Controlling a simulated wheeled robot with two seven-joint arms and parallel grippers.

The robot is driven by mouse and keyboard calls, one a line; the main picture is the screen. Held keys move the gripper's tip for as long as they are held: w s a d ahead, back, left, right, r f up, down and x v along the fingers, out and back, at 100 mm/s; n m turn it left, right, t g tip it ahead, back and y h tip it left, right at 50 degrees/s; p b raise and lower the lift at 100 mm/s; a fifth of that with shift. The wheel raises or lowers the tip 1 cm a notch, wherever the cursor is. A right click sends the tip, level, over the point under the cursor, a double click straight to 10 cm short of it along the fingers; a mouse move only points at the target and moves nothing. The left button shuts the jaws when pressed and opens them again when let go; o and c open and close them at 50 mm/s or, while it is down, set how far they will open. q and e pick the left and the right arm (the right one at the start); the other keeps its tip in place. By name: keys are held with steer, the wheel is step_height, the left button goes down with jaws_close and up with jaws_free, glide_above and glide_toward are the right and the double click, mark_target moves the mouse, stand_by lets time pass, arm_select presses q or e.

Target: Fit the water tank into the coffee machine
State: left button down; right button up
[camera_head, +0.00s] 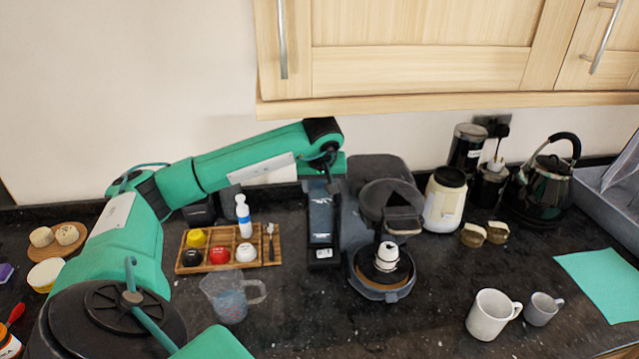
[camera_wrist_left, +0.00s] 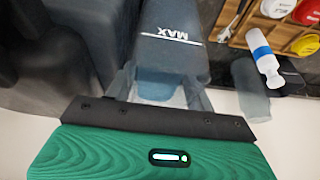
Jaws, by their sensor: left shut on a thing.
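The water tank (camera_head: 320,212) is a dark blue-grey, narrow container just left of the coffee machine (camera_head: 375,168) in the head view. In the left wrist view the tank (camera_wrist_left: 172,48) shows a white MAX mark and line. My left gripper (camera_head: 332,183) is at the tank's rear end and shut on it. In the wrist view its fingers (camera_wrist_left: 162,92) lie on either side of the tank. The dark machine body (camera_wrist_left: 65,60) is close beside the tank there. The tank's lower end and any seat for it are hidden, so I cannot tell whether they touch.
A wooden tray (camera_head: 222,262) with coloured lidded pots and a blue-white bottle (camera_head: 243,215) lies left of the tank. A clear jug (camera_head: 229,298) stands in front. A cream canister (camera_head: 444,200) and kettle (camera_head: 541,190) stand right. Cupboards (camera_head: 420,60) hang above.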

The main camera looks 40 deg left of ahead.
arm_select(q)
steer(key=shift+w+a+f+p, duration=0.35)
steer(key=shift+a+f+p, duration=0.05)
steer(key=shift+f, duration=0.25)
arm_select(e)
steer(key=shift+d+r, duration=0.25)
steer(key=shift+r, duration=0.45)
arm_select(q)
steer(key=shift+f, duration=0.1)
arm_select(e)
steer(key=shift+s+d+f, duration=0.1)
steer(key=shift+d, duration=0.1)
arm_select(q)
steer(key=c, duration=0.8)
jaws_free()
steer(key=shift+f, duration=0.1)
steer(key=shift+o, duration=1.4)
steer(key=shift+s, duration=0.1)
arm_select(e)
steer(key=shift+a, duration=0.2)
arm_select(q)
steer(key=shift+r, duration=0.2)
arm_select(e)
steer(key=shift+a, duration=0.1)
